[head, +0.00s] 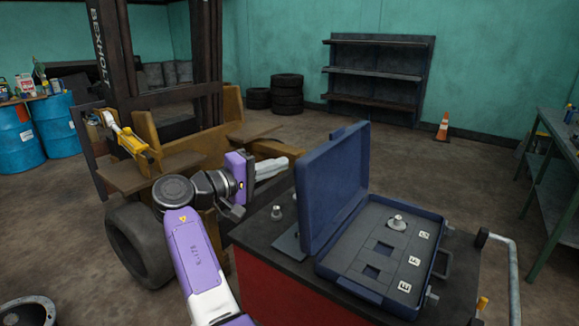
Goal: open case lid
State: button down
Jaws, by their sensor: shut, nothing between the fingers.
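The dark blue case (378,297) lies on the black top of a red cart. Its lid (335,185) is raised and stands roughly upright along the case's left side. The grey insert (345,258) inside shows, with square cutouts, white label tiles and a small metal part (397,222) near its far end. My gripper (284,164) is to the left of the lid, pointing right. Its pale fingers look closed together and hold nothing. A gap shows between the fingers and the lid.
A small metal part (277,212) and a grey flat piece (289,244) lie on the cart top (257,228) left of the lid. The stripped forklift (165,130) is behind my arm. A green bench (550,165) stands at the right; the floor beyond the cart is open.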

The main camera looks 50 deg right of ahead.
jog(key=shift+w+a+b, duration=0.15)
jog(key=shift+a+b, duration=0.05)
jog(key=shift+a, duration=0.75)
jog(key=shift+w+a+b, duration=0.15)
jog(key=shift+a, duration=0.8)
